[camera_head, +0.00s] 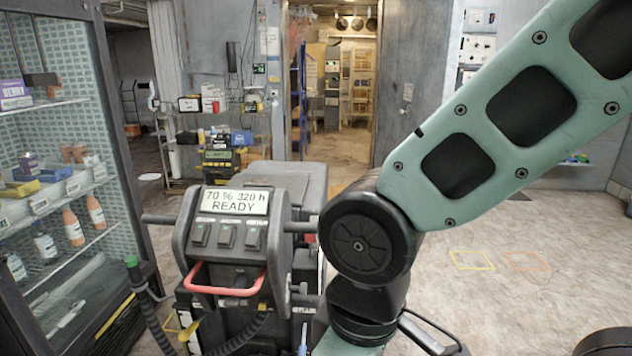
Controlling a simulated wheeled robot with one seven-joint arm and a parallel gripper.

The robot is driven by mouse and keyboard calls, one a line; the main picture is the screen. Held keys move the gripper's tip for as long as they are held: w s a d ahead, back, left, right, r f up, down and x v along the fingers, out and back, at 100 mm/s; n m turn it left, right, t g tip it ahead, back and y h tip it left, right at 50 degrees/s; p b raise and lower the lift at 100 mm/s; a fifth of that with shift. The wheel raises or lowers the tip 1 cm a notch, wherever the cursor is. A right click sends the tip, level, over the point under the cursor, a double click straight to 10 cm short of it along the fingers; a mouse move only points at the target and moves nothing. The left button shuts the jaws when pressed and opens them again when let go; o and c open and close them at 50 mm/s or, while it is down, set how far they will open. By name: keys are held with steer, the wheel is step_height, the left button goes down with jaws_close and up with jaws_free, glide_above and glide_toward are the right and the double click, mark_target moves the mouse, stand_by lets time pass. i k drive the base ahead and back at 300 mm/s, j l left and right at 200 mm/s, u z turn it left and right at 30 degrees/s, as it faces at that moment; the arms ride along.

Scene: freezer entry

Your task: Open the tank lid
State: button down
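A dark grey machine stands upright in the middle, with a control panel (232,225) facing me. Its display (235,202) reads "70 % 320 h READY" above several buttons. A red handle (225,288) is on the panel's lower front. A grey box-shaped body (288,187) shows behind the panel; its flat top may be the tank lid, but I cannot tell for sure. No raised lid shows. My green arm crosses the right side and hides part of the machine's right side. My gripper is not in view.
A glass-fronted cabinet (60,150) with bottles and boxes stands close on the left. A black hose (150,310) hangs at the machine's left. A doorway (335,90) opens behind. The floor on the right, with yellow (472,260) and orange (526,261) outlines, is largely clear.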

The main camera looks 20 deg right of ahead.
mark_target(296, 186)
steer(key=i+j+z, duration=0.15)
steer(key=i+j, duration=0.25)
steer(key=i, duration=0.2)
steer(key=i+j+z, duration=0.15)
steer(key=i+j, duration=0.35)
steer(key=i, duration=0.05)
